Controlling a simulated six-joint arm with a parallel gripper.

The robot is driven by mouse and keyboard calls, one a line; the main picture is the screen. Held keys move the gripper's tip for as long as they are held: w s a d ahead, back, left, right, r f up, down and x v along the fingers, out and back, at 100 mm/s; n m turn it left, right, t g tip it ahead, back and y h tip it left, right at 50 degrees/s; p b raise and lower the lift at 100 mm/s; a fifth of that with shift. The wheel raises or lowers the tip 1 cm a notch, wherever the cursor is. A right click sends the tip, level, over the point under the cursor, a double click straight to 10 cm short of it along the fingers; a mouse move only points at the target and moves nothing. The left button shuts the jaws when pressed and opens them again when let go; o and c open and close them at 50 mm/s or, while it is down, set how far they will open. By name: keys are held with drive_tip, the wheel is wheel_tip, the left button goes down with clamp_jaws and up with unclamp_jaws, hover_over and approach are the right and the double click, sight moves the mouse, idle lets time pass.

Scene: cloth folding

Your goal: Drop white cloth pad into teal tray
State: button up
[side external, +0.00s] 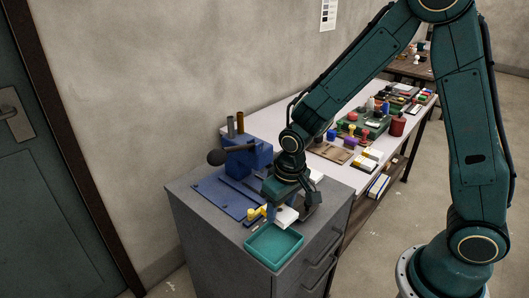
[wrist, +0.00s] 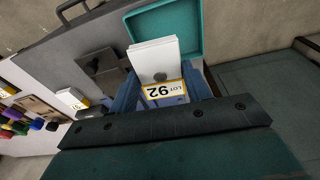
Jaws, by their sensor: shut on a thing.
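A white and yellow "LOT 92" label (wrist: 164,91) shows at the pad's lower end. The pad's far end overlaps the teal tray (wrist: 194,26) in this view. The exact height of the pad above the tray is hard to tell.
A blue board (side external: 225,195) and yellow pieces (side external: 256,214) lie left of the gripper. A blue block (side external: 247,155) with a dark rod stands behind. A dark metal block (wrist: 103,67) sits beside the pad. A white table (side external: 340,178) with many small objects adjoins the cabinet.

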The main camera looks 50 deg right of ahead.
drive_tip(key=shift+f, duration=1)
drive_tip(key=o, duration=1)
drive_tip(key=shift+o, duration=0.2)
wheel_tip(320, 180, up, 14)
drive_tip(key=s, duration=0.2)
drive_tip(key=shift+f, duration=0.2)
drive_tip(key=shift+s, duration=0.1)
